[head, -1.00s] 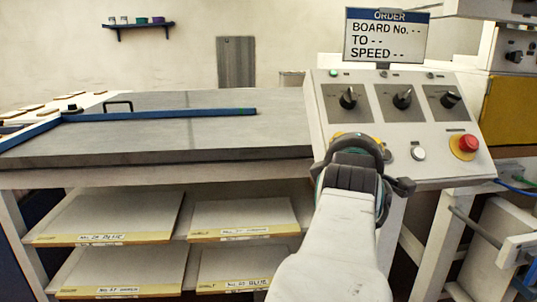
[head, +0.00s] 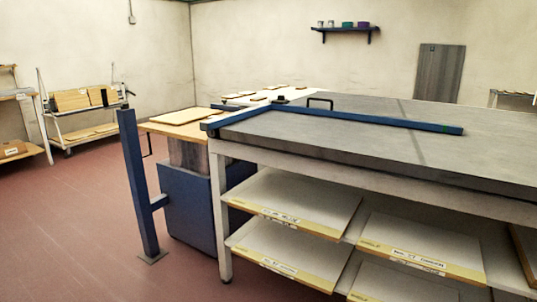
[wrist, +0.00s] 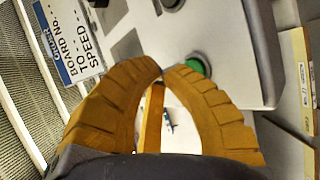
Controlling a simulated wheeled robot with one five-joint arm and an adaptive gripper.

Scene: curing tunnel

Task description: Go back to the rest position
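My gripper (wrist: 162,72) shows in the wrist view. Its two ridged tan fingers curve in and their tips meet, with nothing between them. Just beyond the tips is a green button (wrist: 198,64) on the pale control panel (wrist: 225,35); I cannot tell whether the tips touch it. The order sign (wrist: 70,42) is at the upper left of that view and reads BOARD No., TO and SPEED. My arm, the panel and the sign are out of the head view.
A grey-topped table (head: 400,150) with a blue bar (head: 370,122) fills the right. Labelled boards (head: 300,200) lie on shelves below. A blue post (head: 138,185) and a blue lift (head: 185,205) with boards stand at its left end. Red floor (head: 70,215) is open at left.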

